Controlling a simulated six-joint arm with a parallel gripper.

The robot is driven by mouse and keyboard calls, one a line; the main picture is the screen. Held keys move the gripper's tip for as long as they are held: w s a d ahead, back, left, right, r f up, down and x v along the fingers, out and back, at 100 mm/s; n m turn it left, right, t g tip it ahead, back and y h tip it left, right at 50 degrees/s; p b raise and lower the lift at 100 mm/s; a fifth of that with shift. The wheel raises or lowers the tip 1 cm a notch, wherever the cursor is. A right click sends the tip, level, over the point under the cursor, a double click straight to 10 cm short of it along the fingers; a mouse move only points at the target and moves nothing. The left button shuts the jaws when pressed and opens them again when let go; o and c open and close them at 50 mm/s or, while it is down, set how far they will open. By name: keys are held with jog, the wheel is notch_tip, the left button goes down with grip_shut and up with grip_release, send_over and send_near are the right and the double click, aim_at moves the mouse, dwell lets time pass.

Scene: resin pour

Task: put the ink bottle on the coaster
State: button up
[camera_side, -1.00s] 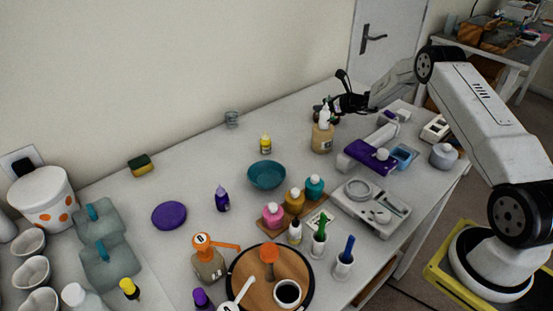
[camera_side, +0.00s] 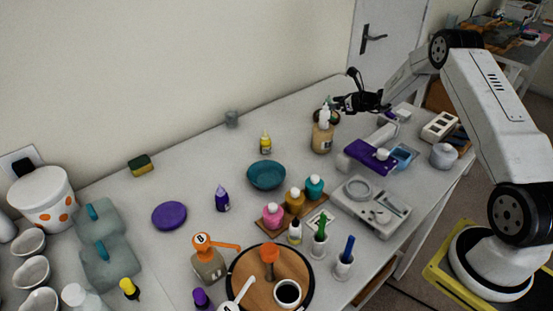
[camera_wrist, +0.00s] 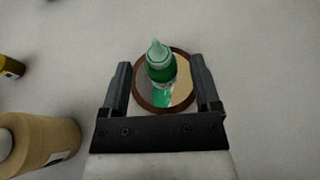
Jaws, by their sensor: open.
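The ink bottle (camera_wrist: 161,68), green with a pale pointed cap, stands on the coaster (camera_wrist: 140,92), a round shiny disc with a brown rim, in the wrist view. The bottle appears upright, and its green reflection shows on the disc. My gripper (camera_wrist: 160,62) is open, with one finger to each side of the bottle in the picture and visible gaps between. In the side view my gripper (camera_side: 345,103) is above the table near the back right. There the bottle and coaster are mostly hidden behind a tan pump bottle (camera_side: 322,138).
The tan bottle also shows at lower left in the wrist view (camera_wrist: 45,140), close to my left finger. A yellow bottle (camera_side: 265,144) and a teal bowl (camera_side: 266,176) stand further left. A purple-topped device (camera_side: 372,156) is at the right. Table behind the coaster is clear.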

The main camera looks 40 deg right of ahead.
jog(key=v, duration=0.7)
jog(key=shift+s+r, duration=0.2)
jog(key=shift+s, duration=0.15)
